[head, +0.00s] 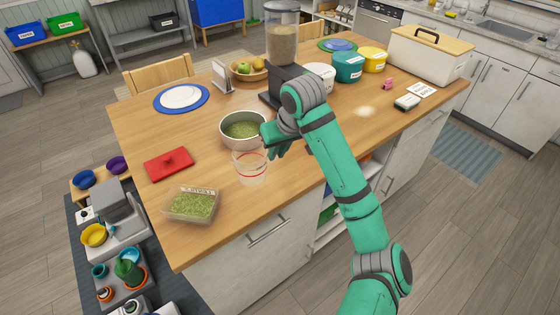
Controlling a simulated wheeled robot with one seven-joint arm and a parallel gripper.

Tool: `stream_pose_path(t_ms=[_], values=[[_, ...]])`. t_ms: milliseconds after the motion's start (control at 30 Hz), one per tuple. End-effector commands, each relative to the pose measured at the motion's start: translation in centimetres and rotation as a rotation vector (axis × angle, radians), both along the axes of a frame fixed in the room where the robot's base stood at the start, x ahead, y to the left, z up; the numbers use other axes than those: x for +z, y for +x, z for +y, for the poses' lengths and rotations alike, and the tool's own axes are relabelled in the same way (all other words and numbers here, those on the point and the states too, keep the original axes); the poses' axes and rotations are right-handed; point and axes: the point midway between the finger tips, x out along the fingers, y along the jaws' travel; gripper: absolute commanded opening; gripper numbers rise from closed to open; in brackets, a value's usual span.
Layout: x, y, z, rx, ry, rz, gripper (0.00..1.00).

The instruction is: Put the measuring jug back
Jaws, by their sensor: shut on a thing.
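The measuring jug (250,168) is clear, with a red line round it, and looks empty. My gripper (270,146) is shut on it at its upper right side, and the jug looks upright. I cannot tell whether its base touches the wooden counter (225,200) or is just above it. A steel bowl (243,140) of green pellets stands right behind the jug. An open clear tub (192,204) of green pellets with a label is at the front left. My fingers are partly hidden by the wrist.
A red lid (168,163) lies left of the jug, and a blue-rimmed plate (181,98) is farther back. A pellet dispenser (282,45) stands behind my arm. White, teal (348,66) and yellow tubs line the back. The counter's right front is mostly clear.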

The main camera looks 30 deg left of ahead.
Motion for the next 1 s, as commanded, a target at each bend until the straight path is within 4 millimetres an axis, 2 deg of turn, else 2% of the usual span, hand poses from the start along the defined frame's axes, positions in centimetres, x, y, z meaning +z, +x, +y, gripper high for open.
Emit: stream_pose_path(t_ms=[100,300,400,667,900,1000], values=[[-1.4,2.4,0.6,-0.006,-0.003,0.002,0.00],[-4.6,4.8,1.3,-0.006,-0.001,0.001,0.00],[-5.6,5.6,1.6,-0.004,-0.001,0.000,0.00],[-6.9,6.5,2.2,-0.002,0.000,0.000,0.00],[-9.7,6.4,2.2,-0.001,0.000,0.000,0.00],[-9.8,6.4,2.2,-0.001,0.000,0.000,0.00]])
